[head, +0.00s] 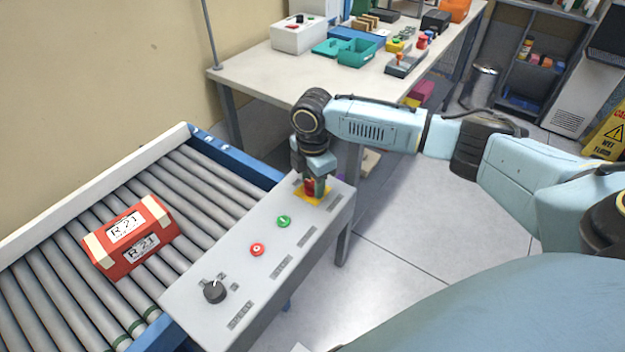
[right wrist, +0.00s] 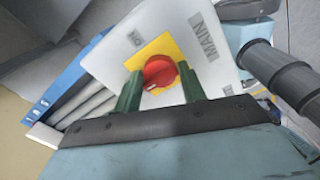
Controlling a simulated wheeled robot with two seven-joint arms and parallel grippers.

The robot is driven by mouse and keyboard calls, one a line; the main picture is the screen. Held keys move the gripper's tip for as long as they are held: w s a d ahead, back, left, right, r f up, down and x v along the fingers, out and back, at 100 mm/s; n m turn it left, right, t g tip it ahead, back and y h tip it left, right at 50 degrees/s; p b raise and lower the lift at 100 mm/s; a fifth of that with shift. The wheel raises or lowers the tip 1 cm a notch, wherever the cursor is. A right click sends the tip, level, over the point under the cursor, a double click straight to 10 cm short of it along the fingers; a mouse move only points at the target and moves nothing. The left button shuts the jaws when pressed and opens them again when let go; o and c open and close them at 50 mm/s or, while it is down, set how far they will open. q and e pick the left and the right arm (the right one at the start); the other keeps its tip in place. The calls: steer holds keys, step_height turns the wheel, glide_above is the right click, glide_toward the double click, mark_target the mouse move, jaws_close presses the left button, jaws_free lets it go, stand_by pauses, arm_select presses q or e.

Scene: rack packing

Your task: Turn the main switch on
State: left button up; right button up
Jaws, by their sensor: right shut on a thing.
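The main switch is a red rotary knob (right wrist: 159,72) on a yellow square plate (right wrist: 141,60), marked MAIN, at the far end of a grey control panel (head: 190,285). In the head view the red knob (head: 310,187) is partly covered by my right gripper (head: 312,180), which reaches down over it from above. In the right wrist view the green fingers of my right gripper (right wrist: 160,90) are on either side of the knob, shut on it. A pale mark on the knob faces the lower left in that view. My left gripper is not in view.
The panel also carries a green button (head: 284,221), a red button (head: 257,249) and a black selector knob (head: 214,291). A roller conveyor (head: 215,180) with a red R21 box (head: 158,243) runs alongside. A workbench (head: 262,66) with bins stands behind.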

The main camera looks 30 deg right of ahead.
steer(key=shift+r+p, duration=0.1)
steer(key=shift+p, duration=0.45)
steer(key=m+p, duration=1)
steer(key=p, duration=0.3)
steer(key=shift+r, duration=0.1)
steer(key=m+p, duration=0.3)
steer(key=m, duration=0.1)
steer(key=shift+m, duration=0.3)
steer(key=shift+m+p, duration=0.9)
steer(key=shift+m, duration=0.7)
steer(key=o, duration=0.9)
steer(key=shift+f, duration=0.2)
steer(key=shift+r, duration=0.1)
